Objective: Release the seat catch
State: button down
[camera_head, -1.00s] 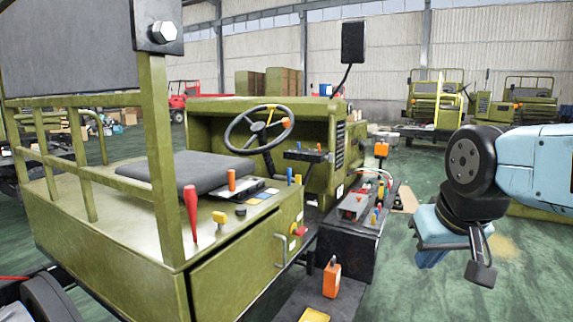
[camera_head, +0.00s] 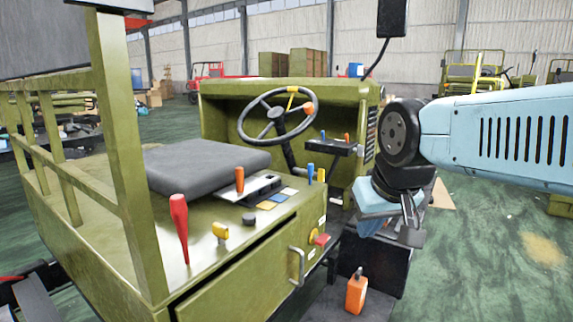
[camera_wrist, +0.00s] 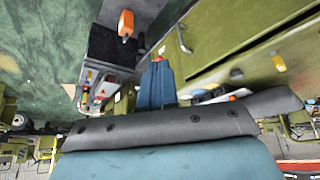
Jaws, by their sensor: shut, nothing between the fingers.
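The dark grey seat cushion (camera_head: 205,163) lies on the olive seat box (camera_head: 235,283). Beside it stand a red handle (camera_head: 179,222), a yellow knob (camera_head: 220,230), a black knob (camera_head: 249,218) and an orange lever (camera_head: 239,180) in a slotted plate. Blue (camera_head: 310,172) and yellow (camera_head: 321,175) levers stand at the box corner. I cannot tell which part is the seat catch. My gripper (camera_head: 371,224) is shut and empty, right of the seat box; its fingers (camera_wrist: 157,62) point toward the vehicle.
The steering wheel (camera_head: 273,117) and dash (camera_head: 230,100) are behind the seat. A bar handle (camera_head: 296,265) is on the seat box side. An olive post (camera_head: 118,150) rises at left. Green floor (camera_head: 480,260) is open at right.

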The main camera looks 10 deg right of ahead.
aim_at(310, 174)
jog(key=w+a+r+m+g+h, duration=0.15)
jog(key=w+r, duration=0.25)
jog(key=w, duration=0.7)
jog(key=w+r+m+g+h, duration=0.15)
jog(key=w+r, duration=0.25)
jog(key=w, duration=0.8)
jog(key=w+a+f+h, duration=0.1)
jog(key=w+a, duration=0.2)
jog(key=w, duration=0.4)
jog(key=w+a+f+m+h, duration=0.1)
jog(key=w+a+f, duration=0.1)
jog(key=w, duration=0.6)
jog(key=w+a+f+m+h, duration=0.1)
jog(key=w+a+h, duration=0.1)
jog(key=w+a, duration=0.2)
jog(key=w, duration=0.3)
jog(key=shift+w+f, duration=0.25)
jog(key=shift+f, duration=0.05)
jog(key=x, duration=0.9)
jog(key=shift+d+f, duration=0.15)
jog(key=shift+d, duration=0.1)
jog(key=d, duration=0.3)
jog(key=shift+s, duration=0.4)
jog(key=shift+s+d, duration=0.15)
jog(key=shift+d, duration=0.35)
